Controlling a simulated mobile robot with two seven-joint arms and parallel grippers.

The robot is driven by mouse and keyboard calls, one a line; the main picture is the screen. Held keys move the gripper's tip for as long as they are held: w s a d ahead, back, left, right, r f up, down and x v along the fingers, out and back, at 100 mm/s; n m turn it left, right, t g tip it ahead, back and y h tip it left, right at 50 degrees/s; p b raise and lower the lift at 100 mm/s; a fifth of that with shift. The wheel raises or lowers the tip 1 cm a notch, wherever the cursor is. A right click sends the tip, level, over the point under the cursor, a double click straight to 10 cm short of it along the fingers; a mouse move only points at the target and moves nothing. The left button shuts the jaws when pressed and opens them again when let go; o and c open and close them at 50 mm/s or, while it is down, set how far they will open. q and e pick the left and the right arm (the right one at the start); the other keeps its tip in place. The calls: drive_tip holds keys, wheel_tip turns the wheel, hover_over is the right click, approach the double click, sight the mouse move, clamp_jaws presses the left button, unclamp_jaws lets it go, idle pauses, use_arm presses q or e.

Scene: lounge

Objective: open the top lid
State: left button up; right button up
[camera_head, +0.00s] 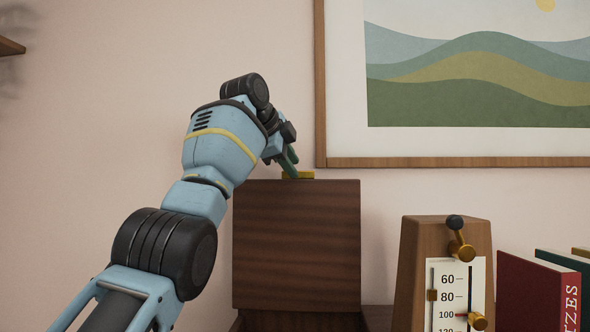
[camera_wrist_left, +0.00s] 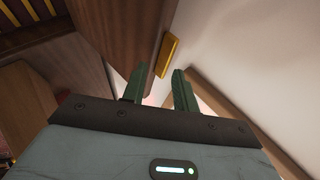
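The lid (camera_head: 296,245) is a dark brown wooden panel standing upright, raised above the box (camera_head: 300,322), whose top edge shows at the bottom of the head view. A brass tab (camera_head: 299,175) sits on the lid's upper edge. My left gripper (camera_head: 291,165) is at this tab, its green fingers pointing down. In the left wrist view, the gripper (camera_wrist_left: 158,82) has its fingers apart, with the brass tab (camera_wrist_left: 167,55) just beyond the fingertips and the lid (camera_wrist_left: 125,30) beside it. Contact with the tab cannot be told. My right gripper is out of view.
A wooden metronome (camera_head: 405,270) with a numbered scale stands right of the lid. A red book (camera_head: 525,290) and other books are at the far right. A framed landscape picture (camera_head: 480,162) hangs on the wall behind.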

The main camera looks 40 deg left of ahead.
use_arm(q)
drive_tip(key=v, duration=0.5)
idle(0.6)
